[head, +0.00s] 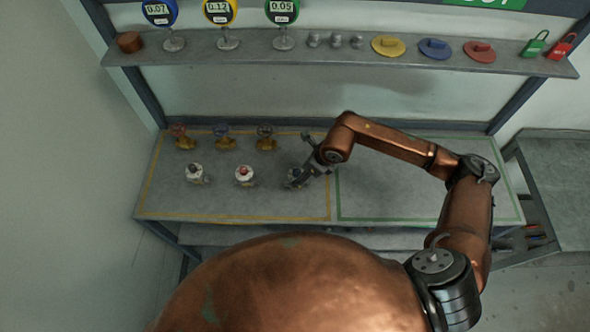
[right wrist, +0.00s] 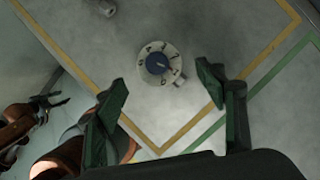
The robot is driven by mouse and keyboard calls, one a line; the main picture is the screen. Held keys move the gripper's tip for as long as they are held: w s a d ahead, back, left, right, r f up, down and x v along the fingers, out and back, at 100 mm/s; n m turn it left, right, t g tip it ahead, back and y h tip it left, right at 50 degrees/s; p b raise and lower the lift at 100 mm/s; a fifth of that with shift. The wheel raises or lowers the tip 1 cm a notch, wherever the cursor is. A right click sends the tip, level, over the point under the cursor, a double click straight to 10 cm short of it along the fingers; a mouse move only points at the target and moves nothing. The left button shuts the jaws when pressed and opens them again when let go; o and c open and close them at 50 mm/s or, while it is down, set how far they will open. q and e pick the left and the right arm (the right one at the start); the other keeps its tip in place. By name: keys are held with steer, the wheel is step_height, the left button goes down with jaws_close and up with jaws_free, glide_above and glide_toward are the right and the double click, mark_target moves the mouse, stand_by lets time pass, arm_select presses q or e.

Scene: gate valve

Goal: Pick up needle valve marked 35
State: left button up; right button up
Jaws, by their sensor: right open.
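Three small needle valves stand in the front row on the bench's yellow-lined area in the head view: a left one (head: 194,173), a red-knobbed middle one (head: 244,175) and a right one (head: 295,178) partly hidden by my gripper. My right gripper (head: 304,172) is at the right valve. In the right wrist view this valve has a white numbered dial and a blue knob (right wrist: 156,63). My right gripper (right wrist: 165,92) is open, its fingers apart below the valve in the picture, not touching it. I cannot read a 35 marking. My left gripper appears small and dark at the left (right wrist: 52,103).
Three handwheel valves, red (head: 181,137), blue (head: 223,137) and dark (head: 265,138), stand behind. A shelf (head: 220,57) with gauges, discs and padlocks runs above. The green-lined area (head: 420,190) to the right is clear.

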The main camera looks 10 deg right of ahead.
steer(key=shift+w+f, duration=0.1)
steer(key=shift+w, duration=0.1)
steer(key=p+x, duration=0.1)
steer(key=x, duration=0.2)
steer(key=shift+s+f, duration=0.1)
steer(key=shift+s, duration=0.05)
steer(key=p+x, duration=0.1)
steer(key=x, duration=0.1)
steer(key=shift+f, duration=0.25)
steer(key=shift+x, duration=0.9)
steer(key=shift+a, duration=0.1)
steer(key=c, duration=1.7)
arm_select(q)
steer(key=s+r, duration=0.2)
steer(key=shift+s+a+r, duration=0.15)
steer(key=shift+s+r, duration=0.1)
steer(key=shift+s, duration=0.1)
arm_select(e)
steer(key=shift+r, duration=0.1)
steer(key=shift+c, duration=0.2)
